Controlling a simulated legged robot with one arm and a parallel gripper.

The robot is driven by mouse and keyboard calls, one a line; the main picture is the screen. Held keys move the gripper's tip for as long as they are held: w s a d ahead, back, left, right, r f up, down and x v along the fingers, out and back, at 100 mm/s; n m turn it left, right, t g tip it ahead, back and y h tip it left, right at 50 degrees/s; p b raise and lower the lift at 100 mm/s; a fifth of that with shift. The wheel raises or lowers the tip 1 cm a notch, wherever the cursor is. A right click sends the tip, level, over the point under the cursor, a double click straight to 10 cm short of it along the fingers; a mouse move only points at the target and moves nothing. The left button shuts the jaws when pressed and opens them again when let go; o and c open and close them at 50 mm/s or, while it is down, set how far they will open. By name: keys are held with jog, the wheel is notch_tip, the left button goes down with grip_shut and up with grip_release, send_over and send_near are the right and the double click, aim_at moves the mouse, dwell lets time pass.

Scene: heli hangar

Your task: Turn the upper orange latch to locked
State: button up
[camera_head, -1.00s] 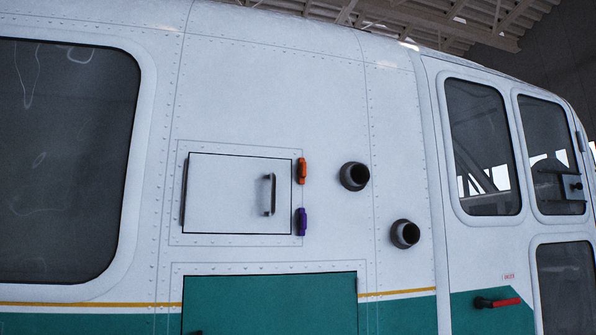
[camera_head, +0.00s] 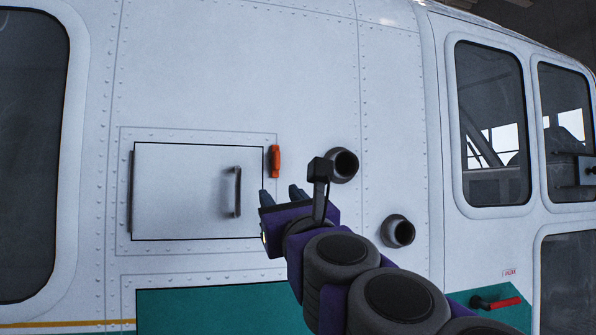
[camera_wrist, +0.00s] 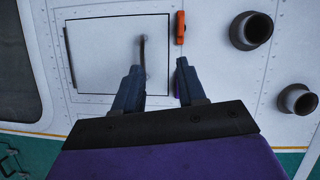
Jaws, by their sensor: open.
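The upper orange latch (camera_head: 276,161) stands upright at the right edge of a square white hatch panel (camera_head: 185,190). It also shows in the wrist view (camera_wrist: 180,27), above the right fingertip. My gripper (camera_head: 281,194) is open and empty, just below the orange latch and apart from it in the picture. In the wrist view its two fingers (camera_wrist: 158,72) are spread, the left one over the panel's lower right part and the right one below the latch. The lower purple latch is mostly hidden behind my gripper; a bit of purple (camera_wrist: 177,94) shows beside the right finger.
The hatch has a dark vertical handle (camera_head: 238,192) left of my gripper. Two dark round pipes, an upper one (camera_head: 345,165) and a lower one (camera_head: 398,231), stick out to the right. A red-tipped door handle (camera_head: 497,303) is at lower right.

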jog(key=w+d+r+m+h, duration=0.1)
jog(key=w+d+m+h, duration=0.1)
jog(key=d+m, duration=0.15)
jog(key=p, duration=0.2)
send_near(278, 160)
jog(key=shift+n+t, duration=0.25)
jog(key=shift+t, duration=0.05)
jog(key=p+x, duration=0.4)
jog(key=x, duration=0.3)
jog(key=shift+w+a+f, duration=0.1)
jog(key=shift+a, duration=0.15)
jog(key=shift+w+a+p, duration=0.3)
jog(key=shift+w+p, duration=0.2)
jog(key=shift+w+d, duration=0.15)
jog(key=shift+w, duration=0.1)
jog(key=shift+d+r, duration=0.25)
jog(key=shift+a, duration=0.25)
jog(key=c, duration=0.5)
jog(key=shift+d, duration=0.1)
grip_shut()
